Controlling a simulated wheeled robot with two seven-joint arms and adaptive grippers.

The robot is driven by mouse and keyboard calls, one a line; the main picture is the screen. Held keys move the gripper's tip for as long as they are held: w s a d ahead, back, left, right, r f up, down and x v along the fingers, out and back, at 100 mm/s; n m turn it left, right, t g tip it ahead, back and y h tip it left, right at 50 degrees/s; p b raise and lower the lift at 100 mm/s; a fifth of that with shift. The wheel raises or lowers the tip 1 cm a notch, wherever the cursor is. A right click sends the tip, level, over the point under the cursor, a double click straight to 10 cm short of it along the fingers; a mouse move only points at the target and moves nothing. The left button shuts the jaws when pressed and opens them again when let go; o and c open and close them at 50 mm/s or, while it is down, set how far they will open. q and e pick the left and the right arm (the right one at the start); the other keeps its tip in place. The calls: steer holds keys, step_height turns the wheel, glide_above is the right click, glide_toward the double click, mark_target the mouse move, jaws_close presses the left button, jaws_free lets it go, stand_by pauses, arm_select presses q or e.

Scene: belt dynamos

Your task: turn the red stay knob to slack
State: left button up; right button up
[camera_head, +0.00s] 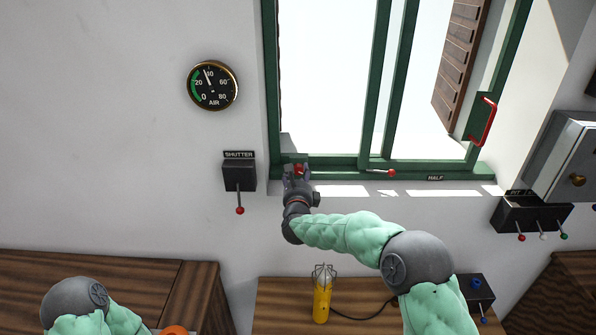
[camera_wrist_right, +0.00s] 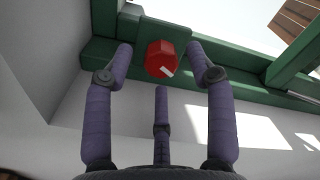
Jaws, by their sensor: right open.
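The red stay knob (camera_wrist_right: 161,59) sits on the green window frame at its lower left corner, with a white mark on its lower right face. It also shows small in the head view (camera_head: 299,169), partly hidden by my right gripper (camera_head: 298,178). In the right wrist view my right gripper (camera_wrist_right: 160,62) is open, its purple fingers on both sides of the knob and apart from it. A third finger is below the knob. My left arm shows at the bottom left of the head view, but its gripper is not in view.
A shutter lever box (camera_head: 239,174) is on the wall left of the window. A red-tipped lever (camera_head: 390,172) lies on the sill beside a HALF label (camera_head: 435,178). A yellow caged lamp (camera_head: 322,295) stands on the wooden bench below. A gauge (camera_head: 212,85) hangs upper left.

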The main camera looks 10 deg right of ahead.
steer(key=shift+x, duration=1.2)
